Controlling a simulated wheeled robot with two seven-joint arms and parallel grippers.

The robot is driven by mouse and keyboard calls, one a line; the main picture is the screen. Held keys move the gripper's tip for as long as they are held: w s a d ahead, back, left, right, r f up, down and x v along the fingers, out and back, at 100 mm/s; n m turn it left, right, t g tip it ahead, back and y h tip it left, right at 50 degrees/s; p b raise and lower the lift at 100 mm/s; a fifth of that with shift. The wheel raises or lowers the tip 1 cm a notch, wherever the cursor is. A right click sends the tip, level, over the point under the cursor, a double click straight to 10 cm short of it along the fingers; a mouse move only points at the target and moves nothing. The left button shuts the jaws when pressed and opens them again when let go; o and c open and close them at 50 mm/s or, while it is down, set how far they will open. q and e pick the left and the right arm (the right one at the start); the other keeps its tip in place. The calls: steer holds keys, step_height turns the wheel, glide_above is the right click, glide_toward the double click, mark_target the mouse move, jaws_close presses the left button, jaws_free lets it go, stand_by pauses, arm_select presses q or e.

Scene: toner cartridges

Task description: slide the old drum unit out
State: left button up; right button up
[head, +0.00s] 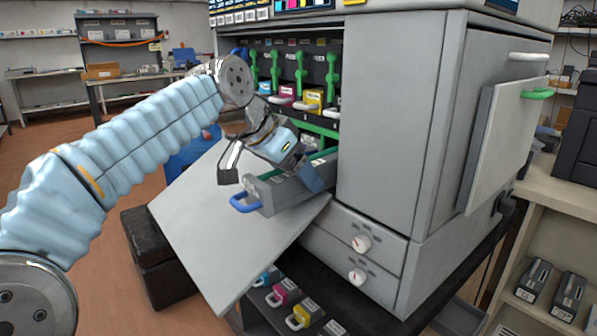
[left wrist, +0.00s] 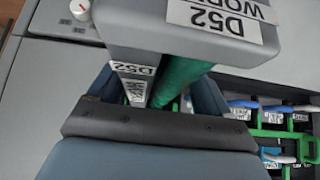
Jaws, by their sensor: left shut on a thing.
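The old drum unit (head: 288,194) is a long grey unit with a blue front handle (head: 243,203) and a green drum on top. It sticks partly out of the open printer bay, above the lowered front flap. Its label in the left wrist view reads D52 and WOR, cut off at the edge (left wrist: 222,17). My left gripper (head: 296,166) is shut on the drum unit from above, behind its front end, with a finger along each side. The rear of the drum unit is hidden by the printer and my gripper. My right gripper is not in view.
The grey printer (head: 390,120) has a lowered flap (head: 215,225) and an open side door (head: 510,140). Toner cartridges (head: 310,100) with green levers stand in the bay behind my gripper. Spare cartridges (head: 285,295) lie below the flap. A shelf stands at right.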

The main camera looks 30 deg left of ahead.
mark_target(272, 174)
arm_select(q)
steer(key=shift+s+a+b, duration=0.25)
steer(key=shift+s+b, duration=0.05)
steer(key=shift+s, duration=0.4)
steer(key=shift+s+a+b, duration=0.3)
steer(key=shift+s, duration=0.35)
steer(key=shift+s+a+b, duration=0.25)
steer(key=shift+s+b, duration=0.05)
steer(key=shift+s, duration=0.4)
steer(key=shift+s+a+r+b, duration=0.1)
steer(key=shift+s+a+b, duration=0.3)
steer(key=shift+s, duration=0.65)
steer(key=shift+s+a+f+b, duration=0.15)
steer(key=shift+s+a, duration=0.35)
steer(key=shift+s, duration=0.6)
steer(key=shift+s+a+r+b, duration=0.15)
steer(key=shift+s+a+b, duration=0.25)
steer(key=shift+s, duration=0.65)
steer(key=shift+s+a, duration=0.15)
steer(key=shift+s, duration=0.05)
steer(key=shift+s+r, duration=0.1)
steer(key=shift+s+a+r+p, duration=0.2)
steer(key=shift+s+a+r, duration=0.1)
steer(key=shift+s, duration=0.45)
steer(key=shift+s+a+r+p, duration=0.15)
steer(key=shift+s+a+r, duration=0.2)
steer(key=shift+s, duration=0.4)
steer(key=shift+s+a+r+p, duration=0.2)
steer(key=shift+s+a+r, duration=0.1)
steer(key=shift+s, duration=0.45)
